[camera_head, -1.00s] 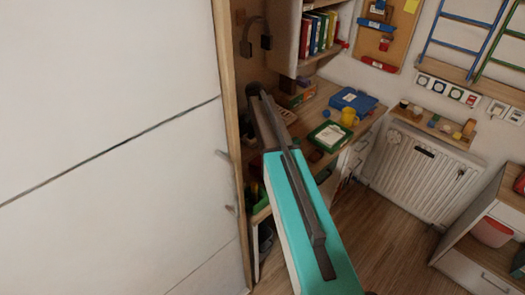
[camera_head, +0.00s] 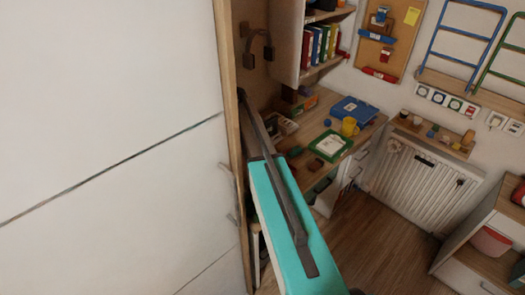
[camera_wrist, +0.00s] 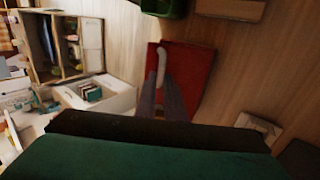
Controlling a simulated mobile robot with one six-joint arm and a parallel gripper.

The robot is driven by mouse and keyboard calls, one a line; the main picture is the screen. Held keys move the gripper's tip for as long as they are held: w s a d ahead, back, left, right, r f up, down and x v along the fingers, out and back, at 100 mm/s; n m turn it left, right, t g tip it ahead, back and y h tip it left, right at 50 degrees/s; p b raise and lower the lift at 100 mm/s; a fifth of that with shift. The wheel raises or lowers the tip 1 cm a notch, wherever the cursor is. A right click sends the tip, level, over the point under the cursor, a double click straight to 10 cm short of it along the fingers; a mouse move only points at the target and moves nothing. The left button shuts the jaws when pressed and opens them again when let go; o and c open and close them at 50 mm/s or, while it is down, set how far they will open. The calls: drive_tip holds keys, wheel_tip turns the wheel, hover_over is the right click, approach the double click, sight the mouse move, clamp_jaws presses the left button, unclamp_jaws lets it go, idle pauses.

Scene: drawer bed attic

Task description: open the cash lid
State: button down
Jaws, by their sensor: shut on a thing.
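In the wrist view, a flat red box top (camera_wrist: 195,75), which I take to be the cash lid, lies on a wooden surface. A pale, narrow handle (camera_wrist: 161,62) stands along its left part. My gripper (camera_wrist: 167,90) is over the red top, its two dark fingers shut on the pale handle. I cannot tell whether the lid is raised. In the head view, my teal arm link hides the gripper and the red box.
On the desk (camera_head: 318,110) are a blue box (camera_head: 354,109), a yellow cup (camera_head: 348,126) and a green-framed tray (camera_head: 330,146). A white panel (camera_head: 110,130) stands close on the left. Green bin (camera_wrist: 165,8) is near the red top. The floor (camera_head: 375,225) is clear.

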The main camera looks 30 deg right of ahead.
idle(0.3)
drive_tip(key=c, duration=1.8)
unclamp_jaws()
drive_tip(key=shift+d, duration=0.1)
drive_tip(key=shift+c, duration=0.2)
drive_tip(key=s+a+r+p, duration=0.1)
drive_tip(key=s+a+r, duration=0.1)
drive_tip(key=s, duration=0.5)
drive_tip(key=s+a+r+p, duration=0.2)
drive_tip(key=s+a, duration=0.1)
drive_tip(key=s, duration=0.5)
drive_tip(key=shift+a+r, duration=0.25)
drive_tip(key=shift+r, duration=0.15)
drive_tip(key=shift+c, duration=0.4)
